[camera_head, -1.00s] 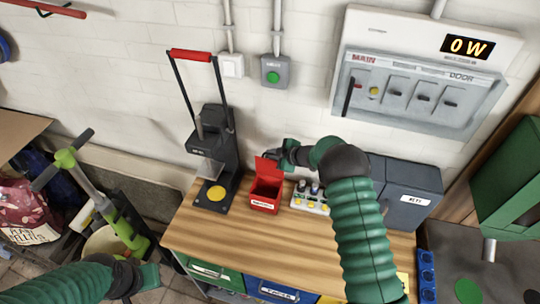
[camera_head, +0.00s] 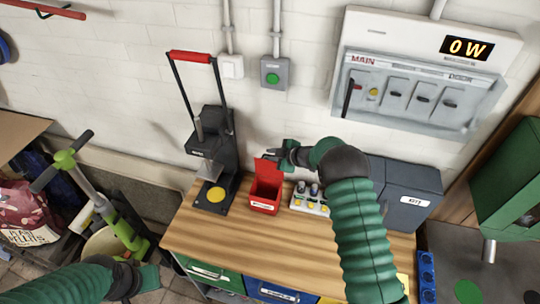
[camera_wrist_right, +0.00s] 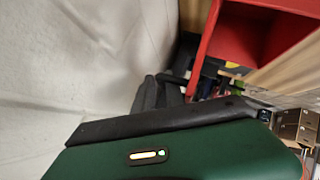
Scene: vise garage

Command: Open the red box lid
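The red box (camera_head: 265,196) stands on the wooden workbench, and its lid (camera_head: 266,167) is raised, standing upright at the back. The box interior shows open from above. My right gripper (camera_head: 277,156) is at the lid's upper right edge, by the wall; its fingers are too small and partly hidden to tell whether they hold the lid. In the right wrist view the red box (camera_wrist_right: 255,35) fills the upper right, beyond my dark gripper part. My left gripper (camera_head: 138,283) is low at the left, away from the bench; its fingers are unclear.
A black press (camera_head: 215,150) with a red handle stands left of the box. A small tray of knobs (camera_head: 310,198) and a grey cabinet (camera_head: 407,190) stand to the right. The workbench (camera_head: 230,232) is clear in front.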

